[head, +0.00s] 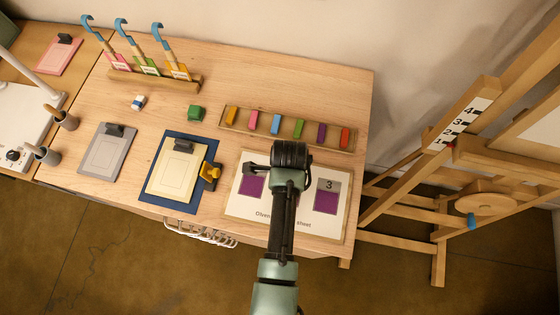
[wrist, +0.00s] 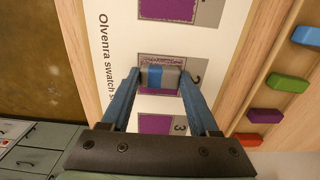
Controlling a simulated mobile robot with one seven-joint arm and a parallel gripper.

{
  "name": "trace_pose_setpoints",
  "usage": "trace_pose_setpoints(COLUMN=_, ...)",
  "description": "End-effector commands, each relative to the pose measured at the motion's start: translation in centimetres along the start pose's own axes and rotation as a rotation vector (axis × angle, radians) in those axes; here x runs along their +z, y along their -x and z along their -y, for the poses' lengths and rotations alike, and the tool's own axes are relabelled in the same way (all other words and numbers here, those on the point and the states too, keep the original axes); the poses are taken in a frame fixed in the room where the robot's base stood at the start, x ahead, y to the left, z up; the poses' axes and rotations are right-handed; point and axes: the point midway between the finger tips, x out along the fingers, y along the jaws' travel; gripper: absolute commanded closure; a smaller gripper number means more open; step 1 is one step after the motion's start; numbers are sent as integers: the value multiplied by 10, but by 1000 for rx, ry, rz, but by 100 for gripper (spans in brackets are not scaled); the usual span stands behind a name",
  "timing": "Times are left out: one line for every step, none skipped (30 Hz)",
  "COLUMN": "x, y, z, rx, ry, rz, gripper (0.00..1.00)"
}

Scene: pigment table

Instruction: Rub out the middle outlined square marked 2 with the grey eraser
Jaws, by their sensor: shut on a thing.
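My gripper (wrist: 160,80) is shut on a grey eraser (wrist: 172,77) with a blue band, its two blue fingers on either side. The eraser is over the middle square marked 2 (wrist: 160,60) on the swatch sheet (wrist: 118,60). Purple scribble shows on a grey ground along that square's far edge; the eraser and fingers hide part of it. I cannot tell whether the eraser touches the paper. The squares on either side are solid purple: one (wrist: 180,10) above and the one marked 3 (wrist: 154,125) below. In the head view my arm hides most of the middle square and the eraser.
A tray of coloured pigment blocks (head: 276,123) lies just behind the sheet. A blue board with a cream clipboard (head: 176,178) and a yellow object (head: 210,172) are to its left. A white-and-blue block (head: 138,102) and green block (head: 195,113) lie farther back. An easel (head: 440,180) stands right.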

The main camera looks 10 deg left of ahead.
Motion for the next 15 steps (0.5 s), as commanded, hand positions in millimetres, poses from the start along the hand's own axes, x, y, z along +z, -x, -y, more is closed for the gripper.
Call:
trace_pose_setpoints(x=-4, y=1, z=0, rx=1, ry=-1, rz=0, gripper=83)
trace_pose_setpoints(x=-5, y=1, z=0, rx=0, ry=-1, rz=0, gripper=83)
trace_pose_setpoints(x=-6, y=1, z=0, rx=0, ry=-1, rz=0, gripper=83)
trace_pose_setpoints(x=-7, y=1, z=0, rx=0, ry=0, rz=0, gripper=83)
trace_pose_setpoints(x=-7, y=1, z=0, rx=0, ry=0, rz=0, gripper=83)
trace_pose_setpoints(x=-8, y=1, z=0, rx=0, ry=1, rz=0, gripper=83)
trace_pose_setpoints(x=-9, y=1, z=0, rx=0, ry=1, rz=0, gripper=83)
trace_pose_setpoints(x=-10, y=1, z=0, rx=0, ry=1, rz=0, gripper=83)
trace_pose_setpoints(x=-11, y=1, z=0, rx=0, ry=0, rz=0, gripper=83)
trace_pose_setpoints(x=-13, y=1, z=0, rx=0, ry=0, rz=0, gripper=83)
trace_pose_setpoints(x=-15, y=0, z=0, rx=-1, ry=-1, rz=0, gripper=83)
trace_pose_setpoints(x=-17, y=0, z=0, rx=-1, ry=-2, rz=0, gripper=83)
trace_pose_setpoints(x=-19, y=0, z=0, rx=-1, ry=-3, rz=0, gripper=83)
trace_pose_setpoints(x=-22, y=0, z=0, rx=-1, ry=-2, rz=0, gripper=83)
trace_pose_setpoints(x=-24, y=0, z=0, rx=-1, ry=-1, rz=0, gripper=83)
